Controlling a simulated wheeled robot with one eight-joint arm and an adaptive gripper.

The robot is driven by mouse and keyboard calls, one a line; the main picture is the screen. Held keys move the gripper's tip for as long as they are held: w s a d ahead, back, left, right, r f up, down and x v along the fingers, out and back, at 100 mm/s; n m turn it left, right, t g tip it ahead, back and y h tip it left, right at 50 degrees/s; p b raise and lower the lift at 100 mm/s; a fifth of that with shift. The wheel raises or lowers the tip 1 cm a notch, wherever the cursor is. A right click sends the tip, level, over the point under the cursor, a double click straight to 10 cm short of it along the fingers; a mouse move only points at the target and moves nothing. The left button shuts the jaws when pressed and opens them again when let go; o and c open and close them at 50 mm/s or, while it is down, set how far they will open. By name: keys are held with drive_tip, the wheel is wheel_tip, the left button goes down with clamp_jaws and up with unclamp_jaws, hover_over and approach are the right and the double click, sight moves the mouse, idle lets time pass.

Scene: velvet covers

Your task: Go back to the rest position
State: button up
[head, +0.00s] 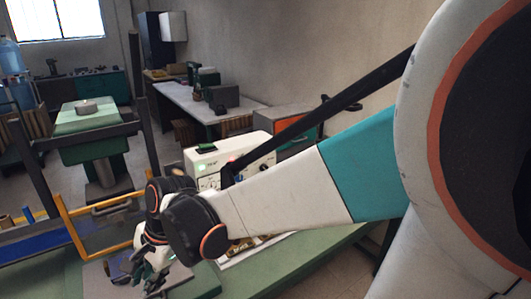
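My arm reaches from the right edge across the head view, with its white and teal link running down to the left. My gripper (155,275) is at the arm's end in the lower left, low over the green worktop (342,243). It is small and dark, partly overlapped by the wrist joint. I cannot tell whether its fingers are apart or closed, or whether anything is between them.
A white instrument box (235,150) stands behind my forearm, partly hidden. A yellow frame (78,228) and blue surface (32,240) lie left of my gripper. Farther back are a green table (95,122) and a long white bench (215,113).

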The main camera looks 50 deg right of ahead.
drive_tip(key=s+r+n+t+h, duration=0.1)
drive_tip(key=s+r+n, duration=0.1)
drive_tip(key=s+n, duration=0.3)
drive_tip(key=s+d+r+n+t+h+b, duration=0.1)
drive_tip(key=s+r+n+t+h, duration=0.1)
drive_tip(key=n, duration=1)
drive_tip(key=s+r, duration=0.1)
drive_tip(key=s, duration=0.1)
drive_tip(key=shift+s+d+r+t, duration=0.2)
drive_tip(key=shift+s+r+t, duration=0.05)
drive_tip(key=shift+s+t, duration=0.1)
